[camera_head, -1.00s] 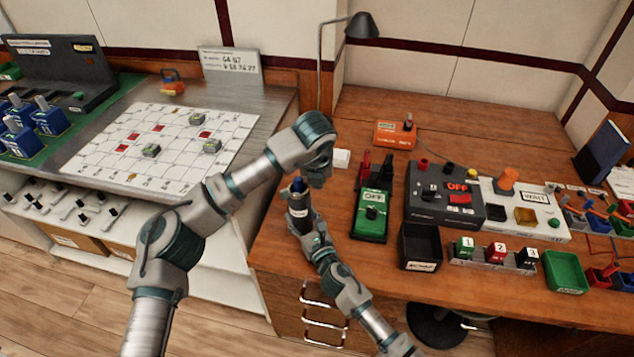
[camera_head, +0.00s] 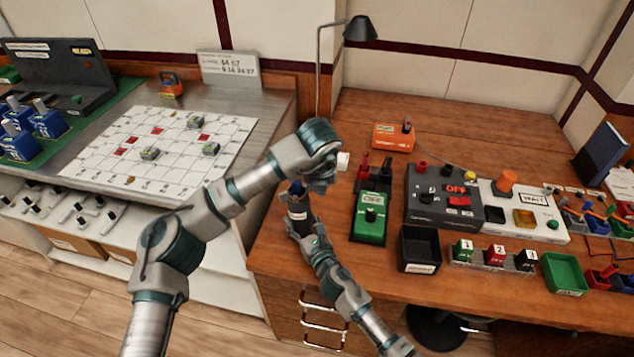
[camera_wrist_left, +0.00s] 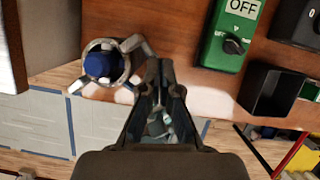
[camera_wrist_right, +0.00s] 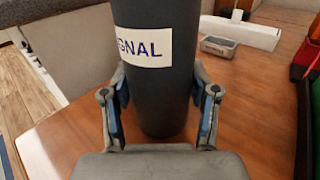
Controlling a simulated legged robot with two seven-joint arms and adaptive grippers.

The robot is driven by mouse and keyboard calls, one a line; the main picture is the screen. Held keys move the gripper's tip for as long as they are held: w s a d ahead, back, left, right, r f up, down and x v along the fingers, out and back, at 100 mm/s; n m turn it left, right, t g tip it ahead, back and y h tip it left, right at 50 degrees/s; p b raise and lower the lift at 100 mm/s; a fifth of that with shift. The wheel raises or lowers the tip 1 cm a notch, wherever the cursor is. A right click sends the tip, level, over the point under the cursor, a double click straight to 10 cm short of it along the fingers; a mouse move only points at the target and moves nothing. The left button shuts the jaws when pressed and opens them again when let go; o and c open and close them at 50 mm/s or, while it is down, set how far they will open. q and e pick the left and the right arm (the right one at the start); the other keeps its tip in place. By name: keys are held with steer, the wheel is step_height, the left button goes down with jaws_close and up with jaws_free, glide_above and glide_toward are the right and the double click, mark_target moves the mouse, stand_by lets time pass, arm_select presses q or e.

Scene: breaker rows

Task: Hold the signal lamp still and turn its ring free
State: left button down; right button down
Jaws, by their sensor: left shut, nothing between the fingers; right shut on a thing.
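The signal lamp (camera_head: 298,212) is a dark upright cylinder with a white label and a blue top, on the desk's left edge. In the right wrist view its dark body (camera_wrist_right: 160,80) stands between my right fingers, the label partly cut off. My right gripper (camera_head: 300,228) is shut on the lamp body. In the left wrist view the lamp's blue top (camera_wrist_left: 98,65) shows from above, with the right fingers around the body. My left gripper (camera_wrist_left: 160,68) is shut and empty, to the right of the blue top and apart from it. Whether the ring is loose cannot be told.
A green switch box (camera_head: 370,215) stands right of the lamp, with a black tray (camera_head: 419,248) beyond it. The white grid board (camera_head: 165,150) is to the left. The desk edge is close to the lamp.

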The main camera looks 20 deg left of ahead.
steer(key=shift+f, duration=0.15)
steer(key=shift+c, duration=1.1)
jaws_free()
arm_select(q)
steer(key=s+d+r, duration=0.2)
steer(key=d+r, duration=0.2)
steer(key=r, duration=0.5)
steer(key=shift+s+d+r, duration=0.25)
steer(key=shift+s, duration=0.15)
arm_select(e)
steer(key=shift+d, duration=0.1)
